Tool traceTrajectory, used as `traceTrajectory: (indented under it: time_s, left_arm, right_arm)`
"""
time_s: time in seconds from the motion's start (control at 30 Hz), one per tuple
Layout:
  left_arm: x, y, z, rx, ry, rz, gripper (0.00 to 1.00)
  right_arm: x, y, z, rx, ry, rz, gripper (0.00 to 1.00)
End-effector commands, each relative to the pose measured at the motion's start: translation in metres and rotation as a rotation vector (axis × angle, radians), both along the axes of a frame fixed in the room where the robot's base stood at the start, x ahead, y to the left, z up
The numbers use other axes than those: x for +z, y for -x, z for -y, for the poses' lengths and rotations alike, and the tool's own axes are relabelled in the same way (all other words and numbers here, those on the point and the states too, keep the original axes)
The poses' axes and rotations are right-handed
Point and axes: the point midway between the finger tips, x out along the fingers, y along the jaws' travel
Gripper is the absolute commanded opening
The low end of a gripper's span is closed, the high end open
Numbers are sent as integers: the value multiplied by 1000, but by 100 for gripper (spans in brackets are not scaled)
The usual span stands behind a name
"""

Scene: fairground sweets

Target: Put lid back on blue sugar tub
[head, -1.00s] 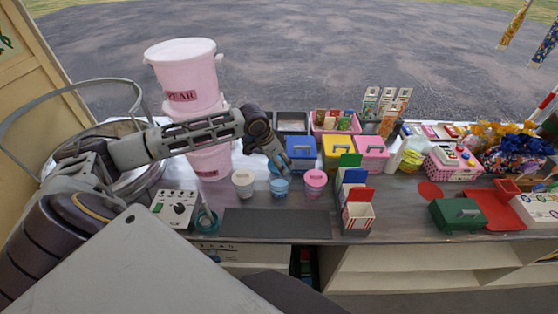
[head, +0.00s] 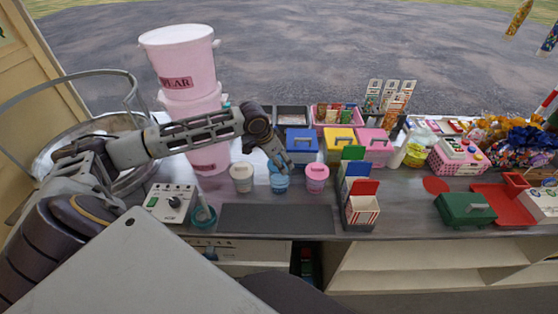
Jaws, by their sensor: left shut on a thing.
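The blue sugar tub (head: 279,188) stands on the counter between a white tub and a pink tub. Its blue lid (head: 277,178) shows right at the top of the tub, under my left gripper. From this view I cannot tell whether it is fully seated or slightly above the rim. My left gripper (head: 284,167) reaches down from the upper left and is shut on the lid; its fingers partly hide the lid. My right gripper is not in view.
The white tub (head: 242,178) and the pink lidded tub (head: 316,178) stand close on either side. Blue (head: 301,144), yellow and pink boxes stand behind. Striped cartons (head: 361,210) are to the right. A dark mat (head: 278,218) lies clear in front. Stacked pink buckets (head: 190,110) stand behind left.

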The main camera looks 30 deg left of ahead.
Motion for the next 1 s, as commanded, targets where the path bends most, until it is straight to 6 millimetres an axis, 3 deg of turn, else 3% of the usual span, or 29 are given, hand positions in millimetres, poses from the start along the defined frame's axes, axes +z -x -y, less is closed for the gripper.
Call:
traceTrajectory:
  time_s: [0.07, 0.5, 1.0]
  left_arm:
    - [-6, 0, 0, 0, 0, 0, 61]
    - [-25, 0, 0, 0, 1, 0, 61]
    - [-26, 0, 0, 0, 0, 1, 61]
  right_arm:
    - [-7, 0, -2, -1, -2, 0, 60]
    - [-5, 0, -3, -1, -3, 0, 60]
    - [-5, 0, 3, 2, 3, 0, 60]
